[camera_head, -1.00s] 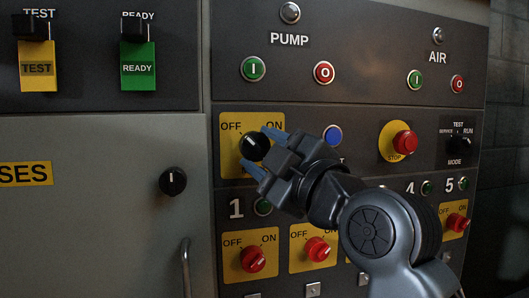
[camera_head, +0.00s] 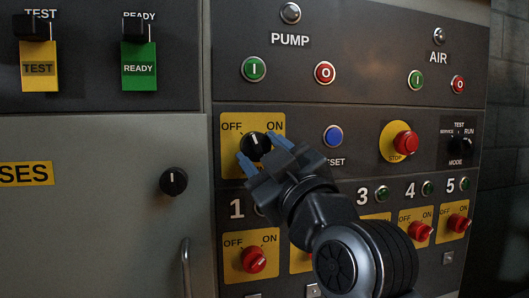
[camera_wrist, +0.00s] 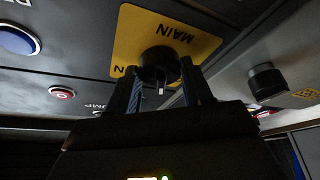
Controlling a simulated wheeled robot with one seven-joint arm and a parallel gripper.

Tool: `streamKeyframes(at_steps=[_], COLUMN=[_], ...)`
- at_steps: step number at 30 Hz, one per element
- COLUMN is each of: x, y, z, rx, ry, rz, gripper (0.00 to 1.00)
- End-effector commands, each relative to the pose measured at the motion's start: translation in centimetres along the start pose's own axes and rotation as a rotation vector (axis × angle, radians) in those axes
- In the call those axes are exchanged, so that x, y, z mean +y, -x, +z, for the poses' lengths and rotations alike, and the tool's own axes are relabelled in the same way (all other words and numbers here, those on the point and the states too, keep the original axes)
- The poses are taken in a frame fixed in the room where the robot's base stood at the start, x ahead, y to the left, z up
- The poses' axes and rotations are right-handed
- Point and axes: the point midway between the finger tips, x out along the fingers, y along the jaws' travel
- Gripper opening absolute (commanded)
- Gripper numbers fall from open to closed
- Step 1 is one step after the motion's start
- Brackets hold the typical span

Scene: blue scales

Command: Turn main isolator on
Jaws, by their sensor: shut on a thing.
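The main isolator is a black round knob (camera_head: 254,144) on a yellow plate (camera_head: 231,170) marked OFF at left and ON at right, in the head view. In the wrist view the knob (camera_wrist: 160,58) sits between the fingers, on the yellow plate (camera_wrist: 195,42) that reads MAIN upside down. My gripper (camera_head: 262,155) has one blue finger at the knob's lower left and the other at its right, shut on it. The wrist view shows the gripper (camera_wrist: 162,88) too. The knob's white mark points roughly upward, between OFF and ON. My gripper hides the plate's lower part.
A blue reset button (camera_head: 333,136) and a red stop button (camera_head: 405,143) are to the right. Red OFF/ON knobs (camera_head: 254,259) line the row below. A black knob (camera_head: 173,181) and a handle (camera_head: 186,265) stand out from the left panel.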

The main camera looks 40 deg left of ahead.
Motion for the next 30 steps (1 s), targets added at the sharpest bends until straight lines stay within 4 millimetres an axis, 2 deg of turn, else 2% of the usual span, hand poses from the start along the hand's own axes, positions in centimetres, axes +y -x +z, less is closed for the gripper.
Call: streamKeyframes(at_steps=[20, 30], x=[-0.8, -1.3], y=[-0.3, -0.2], z=[-0.7, -0.4], rx=[-0.005, -0.002], ry=[-0.592, -0.858], rz=[0.239, 0.352], gripper=[0.20, 0.20])
